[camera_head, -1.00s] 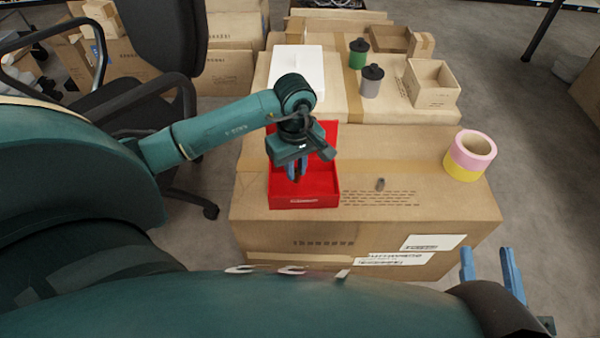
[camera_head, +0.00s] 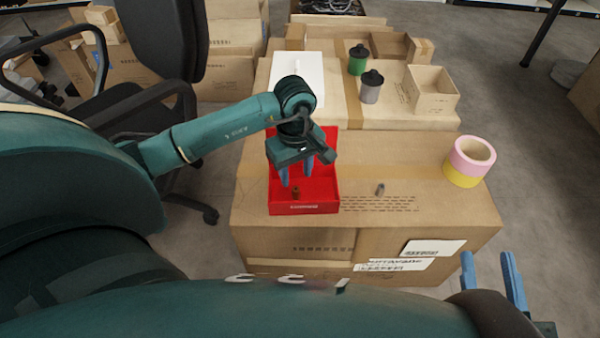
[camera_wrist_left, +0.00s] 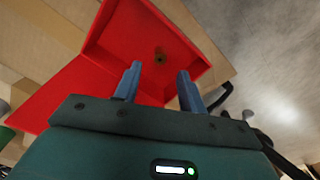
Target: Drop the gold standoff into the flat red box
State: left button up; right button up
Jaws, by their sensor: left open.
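The gold standoff (camera_head: 295,191) is inside the flat red box (camera_head: 318,208), near its front left. It also shows in the left wrist view (camera_wrist_left: 160,56), on the box floor ahead of my fingertips and apart from them. The red box sits on a large carton with its lid folded back. My left gripper (camera_head: 297,176) is over the box, open and empty, its blue fingers (camera_wrist_left: 157,80) spread apart. My right gripper (camera_head: 490,268) is open and empty at the lower right, in front of the carton.
Stacked pink and yellow tape rolls (camera_head: 468,162) are at the right. Green (camera_head: 358,60) and grey (camera_head: 371,88) canisters and an open cardboard box (camera_head: 432,92) stand behind.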

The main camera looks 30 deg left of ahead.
pick_arm(q)
notch_tip(320, 180, up, 12)
jog(key=p, duration=0.3)
pick_arm(e)
jog(key=shift+d+f+g+h, duration=0.3)
jog(key=shift+d+g+h, duration=0.1)
jog(key=shift+d+h, duration=0.25)
jog(key=shift+a+r, duration=0.1)
